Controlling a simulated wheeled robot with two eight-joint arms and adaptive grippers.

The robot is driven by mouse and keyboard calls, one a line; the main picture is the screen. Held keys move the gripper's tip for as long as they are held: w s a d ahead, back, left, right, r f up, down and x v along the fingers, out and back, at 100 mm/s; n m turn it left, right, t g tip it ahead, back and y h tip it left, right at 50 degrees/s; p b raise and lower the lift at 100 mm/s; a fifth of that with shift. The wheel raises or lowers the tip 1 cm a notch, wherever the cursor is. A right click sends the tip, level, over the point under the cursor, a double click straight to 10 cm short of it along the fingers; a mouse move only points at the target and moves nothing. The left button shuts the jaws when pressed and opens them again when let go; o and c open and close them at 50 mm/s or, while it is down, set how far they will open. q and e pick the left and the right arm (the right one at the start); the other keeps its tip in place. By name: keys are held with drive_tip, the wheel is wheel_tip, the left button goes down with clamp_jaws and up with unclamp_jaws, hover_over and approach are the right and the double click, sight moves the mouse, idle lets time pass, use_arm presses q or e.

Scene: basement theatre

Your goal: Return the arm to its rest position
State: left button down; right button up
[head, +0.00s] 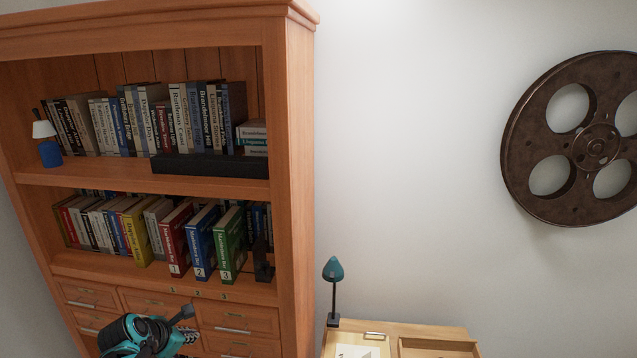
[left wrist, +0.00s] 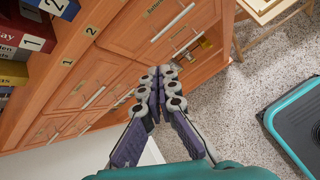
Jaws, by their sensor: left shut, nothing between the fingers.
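My left gripper (head: 184,314) shows at the bottom of the head view, in front of the drawers of the wooden bookcase (head: 291,180). In the left wrist view the fingers of my left gripper (left wrist: 160,72) are together with nothing between them. They point toward the bookcase's drawer fronts (left wrist: 113,75) and appear apart from them. My right gripper is not in view.
Red, blue and green numbered books (head: 229,247) stand on the lower shelf. A desk (head: 392,328) with a teal lamp (head: 333,270) is right of the bookcase. A film reel (head: 594,145) hangs on the wall. Speckled floor (left wrist: 265,75) is clear beside the drawers.

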use_arm(q)
drive_tip(key=s+d+f+m+b, duration=0.1)
drive_tip(key=s+d+m, duration=0.7)
drive_tip(key=m, duration=0.6)
drive_tip(key=s+d+f+m+g+b, duration=0.1)
drive_tip(key=s+d+f+m, duration=0.1)
drive_tip(key=s+d+m, duration=0.7)
drive_tip(key=s+m, duration=0.4)
drive_tip(key=m, duration=0.2)
drive_tip(key=shift+y+b, duration=0.35)
drive_tip(key=shift+y, duration=0.05)
